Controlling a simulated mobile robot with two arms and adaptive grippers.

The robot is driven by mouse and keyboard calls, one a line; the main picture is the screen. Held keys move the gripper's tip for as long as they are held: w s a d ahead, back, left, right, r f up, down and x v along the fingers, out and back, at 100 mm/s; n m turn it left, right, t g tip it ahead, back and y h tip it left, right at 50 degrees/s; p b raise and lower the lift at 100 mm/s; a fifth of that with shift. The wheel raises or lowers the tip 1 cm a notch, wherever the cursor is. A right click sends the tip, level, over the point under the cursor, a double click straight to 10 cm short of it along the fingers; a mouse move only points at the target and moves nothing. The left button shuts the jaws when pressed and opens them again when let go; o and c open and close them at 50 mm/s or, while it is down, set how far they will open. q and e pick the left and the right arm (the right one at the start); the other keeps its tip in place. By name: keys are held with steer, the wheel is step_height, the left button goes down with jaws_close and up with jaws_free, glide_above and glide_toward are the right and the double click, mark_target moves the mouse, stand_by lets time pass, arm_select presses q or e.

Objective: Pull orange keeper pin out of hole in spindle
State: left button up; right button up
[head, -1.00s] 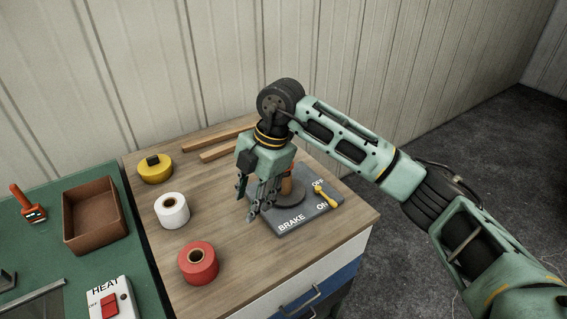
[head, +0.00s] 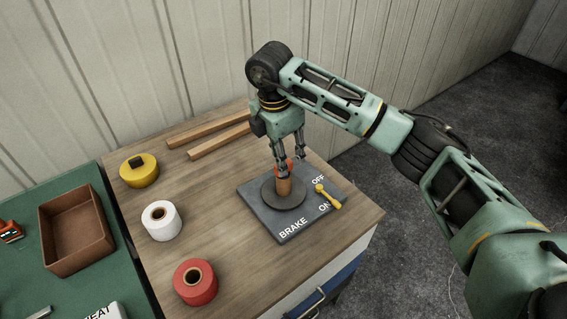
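The brown-orange spindle (head: 284,188) stands upright on a dark round disc on the grey brake plate (head: 262,222). A small red-orange part, apparently the keeper pin (head: 290,166), shows at the spindle's top, partly hidden by my fingers. My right gripper (head: 292,166) points down over the spindle top. Its two fingers are apart, one in front of the spindle top and one to its right and behind. I cannot tell whether either finger touches the pin. My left gripper is out of view.
A yellow lever (head: 328,196) sits beside the ON and OFF marks. Yellow (head: 139,173), white (head: 161,222) and red (head: 195,283) rolls stand on the left of the wooden top. Wooden strips (head: 215,138) lie behind. A brown tray (head: 76,232) is on the green bench.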

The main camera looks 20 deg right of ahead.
steer(key=f, duration=0.2)
steer(key=shift+w+f+p, duration=0.3)
steer(key=shift+p, duration=0.05)
steer(key=shift+d+f, duration=0.1)
steer(key=shift+f, duration=0.25)
steer(key=shift+c, duration=0.3)
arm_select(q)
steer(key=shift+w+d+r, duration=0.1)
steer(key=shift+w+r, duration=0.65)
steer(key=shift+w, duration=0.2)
arm_select(e)
jaws_close()
